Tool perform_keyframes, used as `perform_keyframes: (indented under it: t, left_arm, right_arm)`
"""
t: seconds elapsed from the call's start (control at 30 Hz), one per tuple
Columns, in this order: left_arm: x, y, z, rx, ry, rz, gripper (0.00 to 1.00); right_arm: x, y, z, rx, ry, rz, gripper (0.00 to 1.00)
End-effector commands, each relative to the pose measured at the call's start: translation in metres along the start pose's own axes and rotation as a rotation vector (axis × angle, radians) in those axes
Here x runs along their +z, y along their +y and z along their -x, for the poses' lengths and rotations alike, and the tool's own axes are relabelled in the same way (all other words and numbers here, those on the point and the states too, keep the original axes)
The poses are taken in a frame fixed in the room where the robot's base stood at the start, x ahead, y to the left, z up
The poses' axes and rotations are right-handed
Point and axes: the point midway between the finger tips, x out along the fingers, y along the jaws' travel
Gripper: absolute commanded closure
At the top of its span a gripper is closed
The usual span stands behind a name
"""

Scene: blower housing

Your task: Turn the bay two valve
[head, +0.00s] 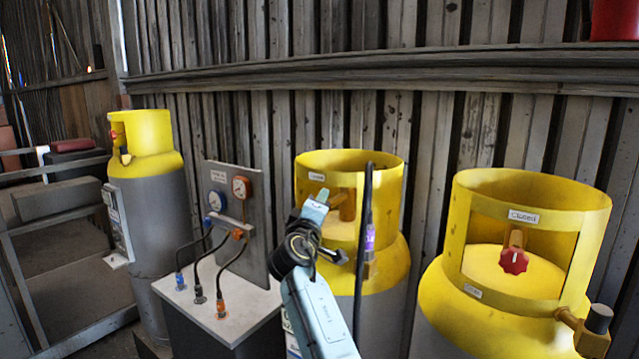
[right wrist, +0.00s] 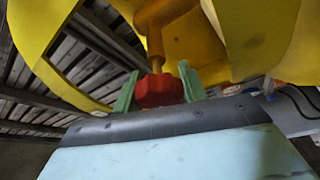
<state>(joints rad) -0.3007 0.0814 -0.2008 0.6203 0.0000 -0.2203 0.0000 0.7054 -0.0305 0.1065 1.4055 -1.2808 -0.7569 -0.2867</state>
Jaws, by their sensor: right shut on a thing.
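Three grey cylinders with yellow collars stand along the wall. The middle cylinder (head: 382,262) has an orange-brown valve stem (head: 348,206) inside its collar. My right gripper (head: 322,197) reaches into that collar's opening and hides the knob in the head view. In the right wrist view, the red valve knob (right wrist: 158,92) sits between the two green fingers of my right gripper (right wrist: 158,88), which is shut on it. The right cylinder (head: 440,330) has a red knob (head: 513,261) and a label reading "CLOSED". The left cylinder (head: 150,215) stands farther back. My left gripper is not in view.
A grey gauge panel (head: 225,178) with two gauges and dark hoses stands on a pale-topped cabinet (head: 255,310), left of the middle cylinder. A dark upright hose (head: 362,260) runs in front of the middle cylinder. A corrugated wall (head: 450,130) closes off the back.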

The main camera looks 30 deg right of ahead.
Motion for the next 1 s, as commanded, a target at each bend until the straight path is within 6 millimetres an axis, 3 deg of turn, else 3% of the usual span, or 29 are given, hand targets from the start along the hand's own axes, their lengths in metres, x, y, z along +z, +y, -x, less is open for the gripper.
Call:
perform_keyframes:
  t: [0.03, 0.1, 0.4, 0.6, 1.0]
  left_arm:
    - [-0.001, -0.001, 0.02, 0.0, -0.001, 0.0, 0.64]
    - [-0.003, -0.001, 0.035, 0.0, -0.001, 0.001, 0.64]
    - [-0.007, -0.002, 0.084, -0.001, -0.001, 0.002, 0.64]
    - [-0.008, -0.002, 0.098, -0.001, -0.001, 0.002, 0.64]
    - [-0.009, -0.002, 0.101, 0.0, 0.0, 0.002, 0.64]
  right_arm:
    - [-0.003, 0.009, -0.001, -0.018, 0.001, 0.044, 0.81]
    - [-0.003, 0.008, -0.001, -0.043, 0.001, 0.107, 0.81]
    - [-0.002, 0.004, -0.001, -0.15, 0.001, 0.368, 0.81]
    - [-0.001, 0.0, -0.001, -0.216, 0.001, 0.532, 0.81]
    - [0.002, -0.005, 0.001, -0.311, 0.0, 0.76, 0.81]
